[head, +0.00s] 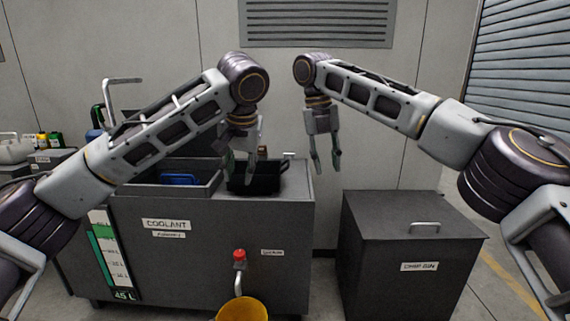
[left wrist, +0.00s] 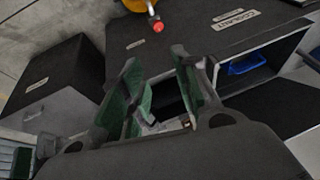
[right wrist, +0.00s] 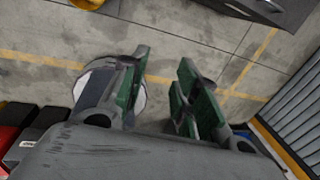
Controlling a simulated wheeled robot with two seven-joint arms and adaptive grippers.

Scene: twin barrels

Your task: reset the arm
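My left gripper (head: 243,168) hangs fingers down over the right part of the coolant tank's top, near a black bin (head: 268,180). In the left wrist view its two green-padded fingers (left wrist: 158,92) stand apart with nothing between them. My right gripper (head: 325,160) points down in the air between the coolant tank and the chip bin. In the right wrist view its green-padded fingers (right wrist: 158,92) are apart, with only floor showing between them. Both arms are raised, with their wrists close together in the middle of the head view.
The dark coolant tank (head: 200,255) has a red-handled valve (head: 239,256) above a yellow bucket (head: 242,309). A blue object (head: 180,179) lies in its open top. A chip bin (head: 410,255) with a closed lid stands at the right. A narrow floor gap separates them.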

